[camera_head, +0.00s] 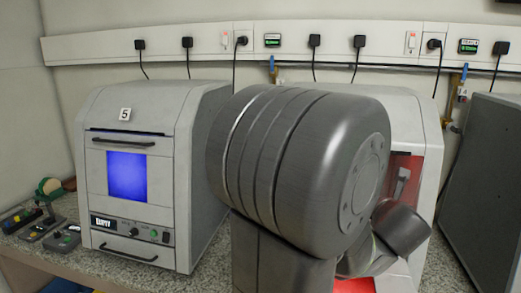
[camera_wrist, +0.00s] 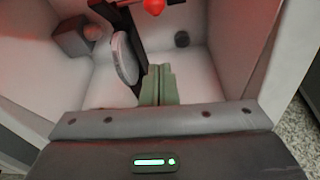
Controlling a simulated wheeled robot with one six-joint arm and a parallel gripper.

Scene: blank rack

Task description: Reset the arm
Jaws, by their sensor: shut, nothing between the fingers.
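My gripper (camera_wrist: 158,72) shows in the wrist view as two pale green fingers side by side, shut with nothing between them. Below them is my dark grey gripper body with a lit green display. The fingers are in front of or inside a white-walled cabinet interior (camera_wrist: 200,72) tinged red; I cannot tell how deep. In the head view my thick grey arm fills the middle, in front of the right-hand cabinet (camera_head: 432,130) with a red-lit opening (camera_head: 402,172). My gripper is hidden there behind the arm.
Inside the cabinet are a round pale disc (camera_wrist: 124,58) on a dark upright, a red knob (camera_wrist: 154,6) and a grey block (camera_wrist: 72,40). A closed cabinet marked 5 (camera_head: 125,114) with a blue window stands left. A dark grey panel (camera_head: 490,180) stands right. Small devices (camera_head: 45,226) lie far left.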

